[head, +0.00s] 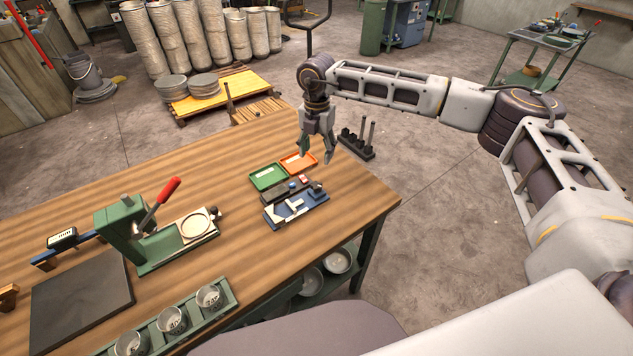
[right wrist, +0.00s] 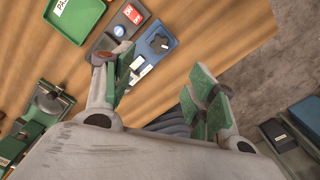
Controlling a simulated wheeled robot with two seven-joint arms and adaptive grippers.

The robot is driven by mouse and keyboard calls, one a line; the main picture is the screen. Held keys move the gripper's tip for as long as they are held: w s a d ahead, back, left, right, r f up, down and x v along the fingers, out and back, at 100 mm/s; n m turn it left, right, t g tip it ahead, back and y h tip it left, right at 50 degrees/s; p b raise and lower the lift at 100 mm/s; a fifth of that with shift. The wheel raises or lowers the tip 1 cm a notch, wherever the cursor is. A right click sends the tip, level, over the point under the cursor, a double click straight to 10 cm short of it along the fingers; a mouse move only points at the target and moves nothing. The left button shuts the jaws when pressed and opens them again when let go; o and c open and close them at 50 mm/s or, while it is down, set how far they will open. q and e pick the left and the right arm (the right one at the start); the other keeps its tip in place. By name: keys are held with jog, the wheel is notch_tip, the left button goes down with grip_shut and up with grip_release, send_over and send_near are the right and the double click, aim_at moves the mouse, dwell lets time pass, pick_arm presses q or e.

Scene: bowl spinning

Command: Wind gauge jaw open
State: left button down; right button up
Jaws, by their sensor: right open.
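A blue-based gauge with pale jaw pieces (head: 291,208) lies near the table's right end. In the right wrist view its black knob (right wrist: 158,43) shows beyond my fingers, and the left finger hides part of its body. Whether its jaw is open or shut, I cannot tell. My right gripper (head: 317,156) is open and empty, above the table behind the gauge and apart from it. Its green-padded fingers also spread in the right wrist view (right wrist: 164,64). My left gripper is not in view.
A green tray (head: 267,178), an orange tray (head: 300,161) and a dark switch box (head: 274,193) sit beside the gauge. A green press (head: 120,230) with a red lever stands left. A rack of cups (head: 190,323) lines the front edge.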

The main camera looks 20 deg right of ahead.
aim_at(317, 185)
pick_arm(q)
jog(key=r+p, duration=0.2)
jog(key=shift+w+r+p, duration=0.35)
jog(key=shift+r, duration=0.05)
pick_arm(e)
notch_tip(317, 185, down, 14)
jog(key=shift+r, duration=0.1)
dwell(0.4)
jog(key=c, duration=1)
